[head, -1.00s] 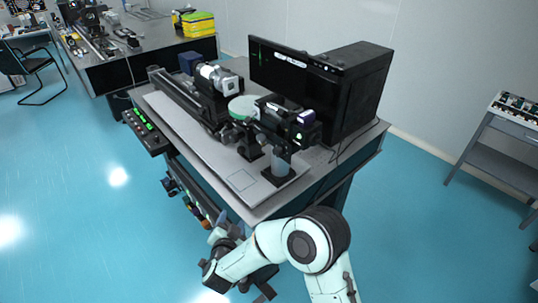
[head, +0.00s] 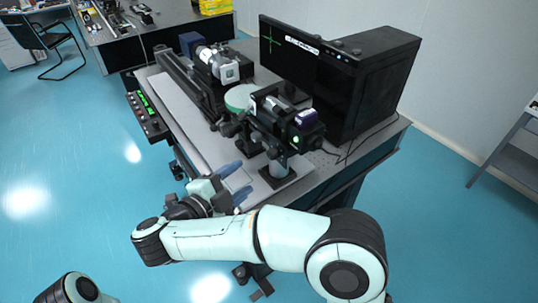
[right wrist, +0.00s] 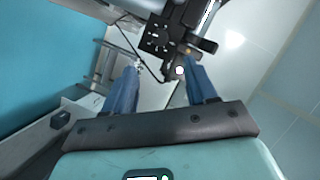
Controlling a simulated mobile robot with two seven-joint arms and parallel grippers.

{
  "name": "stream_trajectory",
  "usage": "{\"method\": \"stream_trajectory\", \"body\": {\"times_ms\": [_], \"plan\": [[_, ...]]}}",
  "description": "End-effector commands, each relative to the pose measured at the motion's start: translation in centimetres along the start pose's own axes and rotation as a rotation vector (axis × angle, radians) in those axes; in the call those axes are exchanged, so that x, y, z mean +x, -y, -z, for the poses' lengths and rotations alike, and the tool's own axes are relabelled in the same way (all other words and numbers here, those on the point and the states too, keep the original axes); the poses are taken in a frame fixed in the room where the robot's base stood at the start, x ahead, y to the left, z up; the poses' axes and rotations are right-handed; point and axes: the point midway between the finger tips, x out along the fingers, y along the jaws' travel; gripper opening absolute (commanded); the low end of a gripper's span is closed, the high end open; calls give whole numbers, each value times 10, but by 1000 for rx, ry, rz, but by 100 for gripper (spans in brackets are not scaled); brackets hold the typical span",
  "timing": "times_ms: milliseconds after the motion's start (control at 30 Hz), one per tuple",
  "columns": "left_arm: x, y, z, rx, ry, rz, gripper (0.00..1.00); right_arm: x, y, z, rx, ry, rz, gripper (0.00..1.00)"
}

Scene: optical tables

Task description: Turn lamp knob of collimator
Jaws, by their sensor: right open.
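The black optical instrument (head: 284,122), which looks like the collimator, stands on a post near the table's right front. A small green light glows on its near end. I cannot make out which part is the lamp knob. My right gripper (head: 240,182) is open and empty at the table's front edge, left of and below the instrument, apart from it. In the right wrist view, its two blue fingers (right wrist: 163,78) are spread. The black instrument (right wrist: 180,35) and a small pale round end (right wrist: 180,70) show beyond them. My left gripper is not in view.
A black monitor (head: 300,60) and box (head: 378,80) stand behind the instrument. A green disc (head: 240,97) and another white and black device (head: 222,66) are to its left. A control box with green displays (head: 147,104) hangs at the table's left edge.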

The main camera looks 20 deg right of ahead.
Motion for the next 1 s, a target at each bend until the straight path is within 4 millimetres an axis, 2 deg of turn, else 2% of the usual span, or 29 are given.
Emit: {"method": "stream_trajectory", "body": {"times_ms": [300,500,700,967,1000], "plan": [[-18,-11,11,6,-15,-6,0,69,3,2,1,-5,0,57],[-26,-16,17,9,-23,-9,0,101,3,1,0,-3,1,57],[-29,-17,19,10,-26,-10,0,114,2,1,1,-1,2,57],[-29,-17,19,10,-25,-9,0,115,1,0,0,0,2,57],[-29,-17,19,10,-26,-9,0,115,1,0,0,0,2,50]]}}
